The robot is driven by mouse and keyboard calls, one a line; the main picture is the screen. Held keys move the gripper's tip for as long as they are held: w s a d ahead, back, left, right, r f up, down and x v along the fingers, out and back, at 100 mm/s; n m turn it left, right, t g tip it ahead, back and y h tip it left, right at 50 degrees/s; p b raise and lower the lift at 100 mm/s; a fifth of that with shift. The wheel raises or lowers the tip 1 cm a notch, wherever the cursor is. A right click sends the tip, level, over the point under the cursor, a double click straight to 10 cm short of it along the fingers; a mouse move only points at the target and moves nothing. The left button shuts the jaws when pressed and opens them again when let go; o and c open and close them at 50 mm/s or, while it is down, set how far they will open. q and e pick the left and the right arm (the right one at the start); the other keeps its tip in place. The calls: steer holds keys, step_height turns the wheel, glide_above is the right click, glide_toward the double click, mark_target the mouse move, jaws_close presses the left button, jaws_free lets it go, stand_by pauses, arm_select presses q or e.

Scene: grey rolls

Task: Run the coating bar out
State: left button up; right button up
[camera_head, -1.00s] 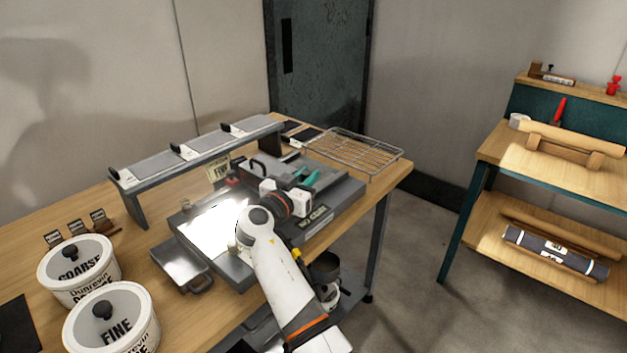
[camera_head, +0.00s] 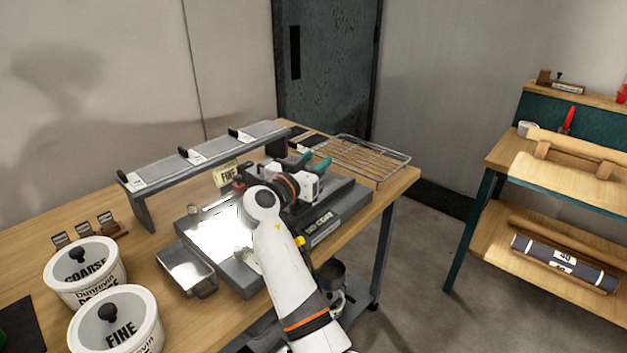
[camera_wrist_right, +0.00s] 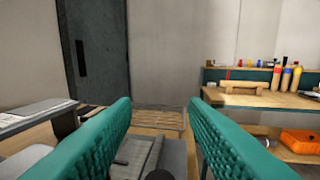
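The flat coating bed (camera_head: 345,215) lies on the wooden bench, with a brightly lit plate (camera_head: 220,232) on its left part. A thin bar (camera_head: 212,204) lies across the far side of the bright plate, with a red end near my right wrist. I cannot tell whether it is the coating bar. My right gripper (camera_head: 314,162) is over the far right part of the bed, its teal fingers spread. In the right wrist view the fingers (camera_wrist_right: 160,115) stand apart, with grey track and a dark knob (camera_wrist_right: 160,174) low between them. My left gripper is out of view.
A raised shelf (camera_head: 205,155) runs along the back of the bench. A wire rack (camera_head: 370,157) stands at the far right end. A metal tray (camera_head: 187,268) and two lidded tubs, COARSE (camera_head: 85,272) and FINE (camera_head: 117,322), sit at left. A separate workbench (camera_head: 560,170) stands right.

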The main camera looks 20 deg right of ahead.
steer(key=shift+r, duration=2.25)
